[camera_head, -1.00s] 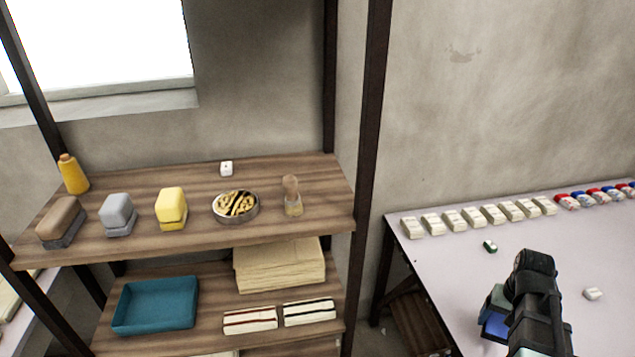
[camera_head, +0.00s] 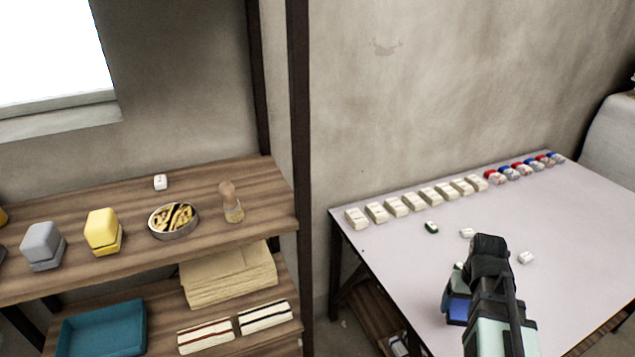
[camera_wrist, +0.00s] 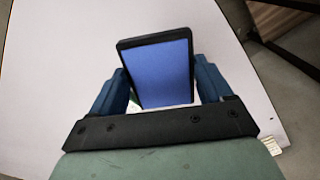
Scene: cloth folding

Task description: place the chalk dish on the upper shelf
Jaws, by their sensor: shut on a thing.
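My gripper (camera_wrist: 158,82) is shut on a blue, black-rimmed, squarish thing (camera_wrist: 162,72), with one blue finger at each side of it. The head view shows this blue thing (camera_head: 457,311) partly behind my gripper, over the white table. I cannot tell for sure whether it is the chalk dish. The upper shelf (camera_head: 110,207) is wooden and stands to the left of my gripper, well apart from it. A round metal dish (camera_head: 173,221) on that shelf holds yellowish and dark pieces.
A dark post (camera_head: 300,150) stands between shelf and white table (camera_head: 560,215). Bare shelf shows behind the blocks.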

